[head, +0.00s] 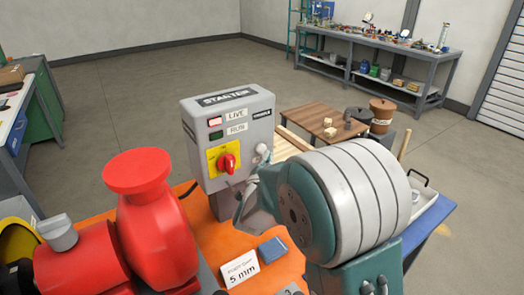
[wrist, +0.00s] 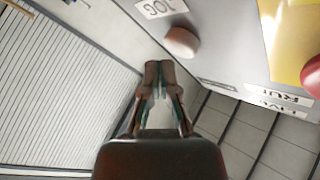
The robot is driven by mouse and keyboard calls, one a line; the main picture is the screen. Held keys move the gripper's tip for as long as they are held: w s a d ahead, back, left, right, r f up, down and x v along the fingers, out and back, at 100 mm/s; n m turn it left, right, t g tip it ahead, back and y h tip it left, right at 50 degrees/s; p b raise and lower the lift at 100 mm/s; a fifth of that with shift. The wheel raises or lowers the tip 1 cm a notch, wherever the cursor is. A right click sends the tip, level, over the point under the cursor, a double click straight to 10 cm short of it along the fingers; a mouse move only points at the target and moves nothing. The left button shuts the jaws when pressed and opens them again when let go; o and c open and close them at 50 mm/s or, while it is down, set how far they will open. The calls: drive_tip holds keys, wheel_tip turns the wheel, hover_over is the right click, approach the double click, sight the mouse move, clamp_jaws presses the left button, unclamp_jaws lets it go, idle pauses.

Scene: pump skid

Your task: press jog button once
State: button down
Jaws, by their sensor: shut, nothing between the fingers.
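The grey starter box (head: 262,104) stands on the orange skid in the head view. Its jog button (head: 262,149) is a pale round knob low on the right of the front face. In the wrist view the jog button (wrist: 181,41) looks brownish and sits beside the JOG label (wrist: 162,7). My gripper (wrist: 159,68) is shut and empty, its fingertips just below the button in that picture. They look apart from it, though the depth gap is hard to judge. In the head view my wrist partly hides my gripper (head: 242,205), which is in front of the box's lower right.
A red rotary switch (head: 227,164) on a yellow plate is left of the button. The LIVE lamp (head: 215,121) looks pale red, the RUN lamp (head: 216,135) dark green. A red pump (head: 150,215) stands at left, and a 5 mm card (head: 240,269) lies in front.

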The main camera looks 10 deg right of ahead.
drive_tip(key=shift+w, duration=0.1)
drive_tip(key=shift+w+a+r, duration=0.1)
drive_tip(key=shift+w, duration=0.1)
drive_tip(key=shift+w+a, duration=0.2)
drive_tip(key=shift+w, duration=0.25)
idle(1.0)
drive_tip(key=shift+s, duration=0.1)
drive_tip(key=shift+s+d, duration=0.35)
drive_tip(key=shift+s, duration=0.4)
drive_tip(key=shift+s+d, duration=0.3)
drive_tip(key=shift+s, duration=0.45)
drive_tip(key=shift+s+d, duration=0.35)
drive_tip(key=shift+s, duration=0.45)
drive_tip(key=shift+s+d, duration=0.3)
drive_tip(key=shift+s, duration=0.45)
